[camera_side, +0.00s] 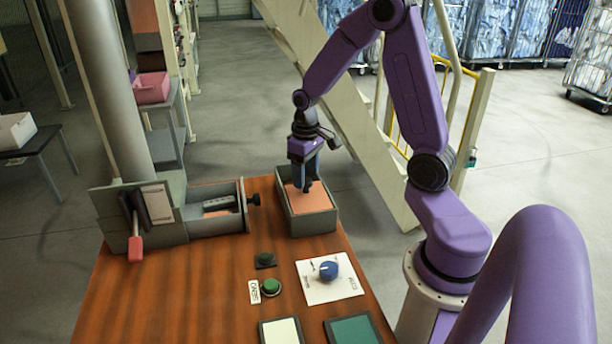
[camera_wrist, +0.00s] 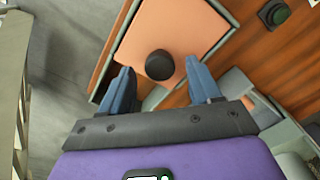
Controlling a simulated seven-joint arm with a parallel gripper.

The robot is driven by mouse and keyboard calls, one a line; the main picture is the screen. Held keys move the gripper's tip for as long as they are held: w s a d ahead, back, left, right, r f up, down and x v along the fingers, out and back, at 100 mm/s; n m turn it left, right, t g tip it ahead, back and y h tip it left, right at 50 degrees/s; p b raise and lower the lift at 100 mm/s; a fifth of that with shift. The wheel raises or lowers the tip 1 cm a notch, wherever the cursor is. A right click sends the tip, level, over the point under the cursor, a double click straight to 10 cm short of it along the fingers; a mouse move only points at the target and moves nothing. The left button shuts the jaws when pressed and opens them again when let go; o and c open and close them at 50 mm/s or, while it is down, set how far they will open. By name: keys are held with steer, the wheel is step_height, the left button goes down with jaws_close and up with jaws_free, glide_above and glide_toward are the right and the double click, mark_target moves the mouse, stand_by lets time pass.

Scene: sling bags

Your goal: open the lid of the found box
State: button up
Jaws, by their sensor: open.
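The box (camera_side: 318,223) is a grey-green open-topped case at the far end of the wooden table. Its salmon-coloured lid (camera_side: 312,199) carries a round black knob. In the wrist view the lid (camera_wrist: 190,30) fills the upper middle, and the knob (camera_wrist: 159,65) stands near its lower edge. My gripper (camera_side: 307,186) points down over the lid, its tips close to the knob. In the wrist view my gripper (camera_wrist: 160,88) is open, with one blue finger on each side of the knob and a gap to each. Whether the fingertips touch the lid cannot be told.
A grey fixture (camera_side: 165,215) with a red-handled lever (camera_side: 135,247) stands left of the box. A green button (camera_side: 271,286), a blue dial (camera_side: 328,270) on a white plate, a cream pad (camera_side: 282,331) and a green pad (camera_side: 352,330) lie nearer.

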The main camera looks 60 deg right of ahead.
steer(key=shift+f, duration=0.55)
jaws_close()
steer(key=w+d, duration=0.7)
steer(key=shift+w+d, duration=0.15)
steer(key=shift+w, duration=0.05)
jaws_free()
steer(key=shift+r, duration=0.1)
step_height(320, 180, up, 17)
steer(key=shift+r, duration=0.15)
steer(key=shift+s, duration=0.1)
stand_by(0.5)
